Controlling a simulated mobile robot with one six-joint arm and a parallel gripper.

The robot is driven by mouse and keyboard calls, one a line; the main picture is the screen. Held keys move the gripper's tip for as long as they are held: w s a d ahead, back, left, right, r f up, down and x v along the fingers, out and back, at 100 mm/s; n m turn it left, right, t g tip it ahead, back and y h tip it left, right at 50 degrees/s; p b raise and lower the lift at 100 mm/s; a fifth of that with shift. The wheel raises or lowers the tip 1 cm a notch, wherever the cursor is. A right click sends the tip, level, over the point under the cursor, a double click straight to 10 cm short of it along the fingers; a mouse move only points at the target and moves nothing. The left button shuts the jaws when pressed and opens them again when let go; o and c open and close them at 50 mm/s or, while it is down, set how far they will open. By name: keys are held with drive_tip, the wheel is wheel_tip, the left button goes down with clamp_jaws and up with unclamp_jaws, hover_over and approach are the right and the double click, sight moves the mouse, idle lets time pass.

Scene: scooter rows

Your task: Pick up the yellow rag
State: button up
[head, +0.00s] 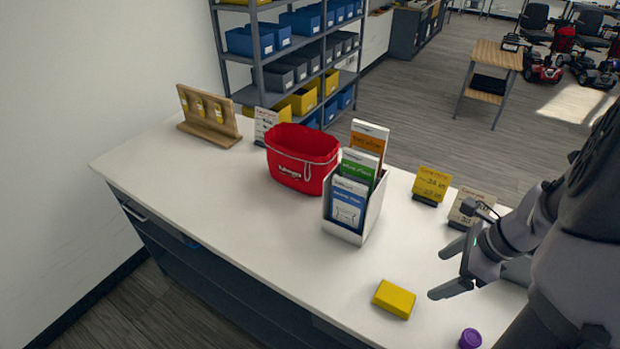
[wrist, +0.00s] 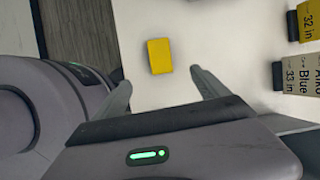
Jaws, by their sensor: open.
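The yellow rag (head: 394,299) is a folded block lying flat on the white counter (head: 240,215), near its front edge in the head view. It also shows in the wrist view (wrist: 160,56), beyond and between my fingertips. My gripper (head: 441,273) is open and empty, to the right of the rag and apart from it in the head view. In the wrist view the two fingers (wrist: 160,78) stand wide apart with the rag in the gap's line.
A purple cap (head: 470,339) sits right of the rag. A brochure holder (head: 345,234), a red basket (head: 302,158), a wooden display stand (head: 209,116) and small price signs (head: 431,184) stand on the counter. The counter left of the rag is clear.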

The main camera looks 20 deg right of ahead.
drive_tip(key=b, duration=0.5)
hover_over(397, 296)
drive_tip(key=s+d, duration=0.2)
drive_tip(key=s, duration=0.1)
drive_tip(key=shift+m, duration=0.3)
wheel_tip(397, 296, down, 11)
drive_tip(key=shift+w+f, duration=0.1)
drive_tip(key=x, duration=0.2)
drive_tip(key=b+x, duration=0.1)
drive_tip(key=x, duration=0.1)
drive_tip(key=b+x, duration=0.1)
drive_tip(key=x, duration=0.1)
drive_tip(key=shift+w+a+r, duration=0.25)
drive_tip(key=shift+w, duration=0.15)
drive_tip(key=shift+f+b, duration=0.25)
drive_tip(key=shift+b, duration=0.25)
drive_tip(key=c, duration=1.5)
drive_tip(key=shift+o, duration=0.2)
